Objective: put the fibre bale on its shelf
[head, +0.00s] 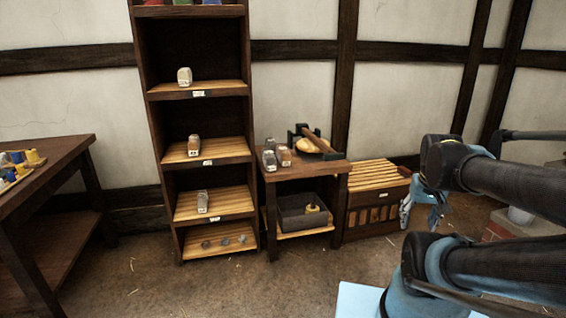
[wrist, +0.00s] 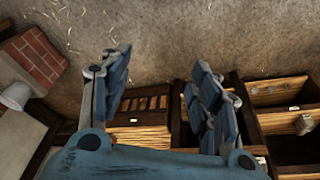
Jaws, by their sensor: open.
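A tall dark shelf unit (head: 251,120) stands against the wall in the head view, with labelled shelf boards. Small bales sit one to a board: a pale one (head: 184,76), a brown one (head: 194,145) and a grey one (head: 202,201). More small bales, grey (head: 270,160) and brown (head: 285,157), stand on the low table (head: 305,174) beside it. I cannot tell which is the fibre bale. My gripper (wrist: 163,85) is open and empty, its fingers apart above the floor. In the head view it hangs at the right, before the slatted crate, away from the bales.
The slatted crate (head: 370,175) stands right of the low table. A dark bin (head: 300,213) sits under that table, and a balance-like tool (head: 315,143) lies on top. A bench (head: 50,165) with coloured items is at the left. The floor (head: 190,285) between is clear.

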